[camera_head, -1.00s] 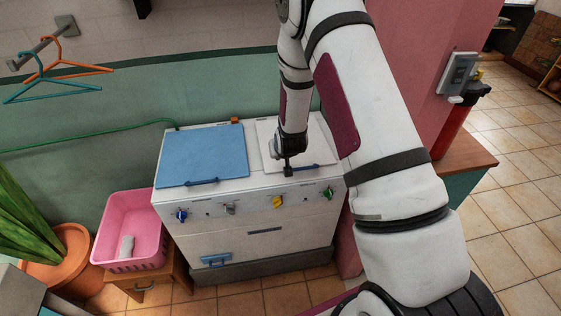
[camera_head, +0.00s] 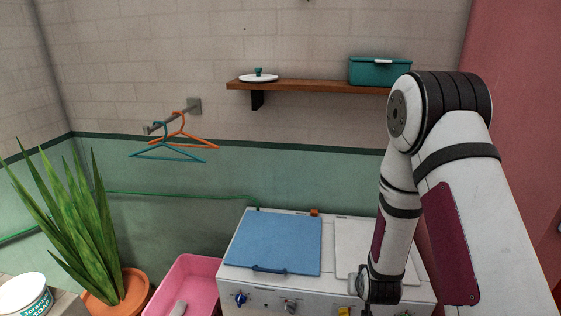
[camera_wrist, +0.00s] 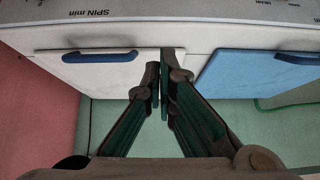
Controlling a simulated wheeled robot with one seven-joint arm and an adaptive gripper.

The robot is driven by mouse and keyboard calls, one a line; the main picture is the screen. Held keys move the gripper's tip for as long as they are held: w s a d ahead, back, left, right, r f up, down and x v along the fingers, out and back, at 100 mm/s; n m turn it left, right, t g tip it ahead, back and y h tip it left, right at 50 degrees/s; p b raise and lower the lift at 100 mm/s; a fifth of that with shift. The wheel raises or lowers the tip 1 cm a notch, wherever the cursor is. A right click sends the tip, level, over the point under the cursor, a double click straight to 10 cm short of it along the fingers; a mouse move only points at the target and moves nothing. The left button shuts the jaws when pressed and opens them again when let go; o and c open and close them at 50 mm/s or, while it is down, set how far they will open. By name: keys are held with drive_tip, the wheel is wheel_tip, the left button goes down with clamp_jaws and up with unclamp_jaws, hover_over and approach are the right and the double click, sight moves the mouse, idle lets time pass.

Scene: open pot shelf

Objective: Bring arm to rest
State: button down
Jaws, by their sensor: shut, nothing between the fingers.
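My gripper is shut and empty. In the wrist view its two fingertips (camera_wrist: 160,75) meet, with nothing between them. Behind them in that view are the white lid (camera_wrist: 100,65) and the blue lid (camera_wrist: 262,75) of the washing machine. In the head view my arm comes down at the right, and its wrist hangs in front of the washer's white lid (camera_head: 352,240). The fingertips are cut off by the lower edge of the head view. I cannot tell the exact gap between my gripper and the washer.
The washer's blue lid (camera_head: 275,242) is closed. A pink basket (camera_head: 188,285) and a potted plant (camera_head: 75,235) stand to its left. Above, a wooden shelf (camera_head: 310,87) holds a white pot lid (camera_head: 258,78) and a teal box (camera_head: 380,71). Hangers (camera_head: 175,150) hang on the wall.

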drive_tip(key=s+a+r+n+y, duration=0.1)
drive_tip(key=s+a+r, duration=0.15)
drive_tip(key=r, duration=0.95)
drive_tip(key=s+a+r, duration=0.1)
drive_tip(key=s+r, duration=0.2)
drive_tip(key=r, duration=0.9)
drive_tip(key=s+r+g, duration=0.1)
drive_tip(key=s+r, duration=0.5)
drive_tip(key=s, duration=0.4)
drive_tip(key=s+a+r+n, duration=0.1)
drive_tip(key=s+r, duration=0.6)
drive_tip(key=s, duration=0.4)
drive_tip(key=shift+a+g, duration=0.2)
drive_tip(key=shift+g, duration=0.2)
drive_tip(key=shift+r, duration=0.1)
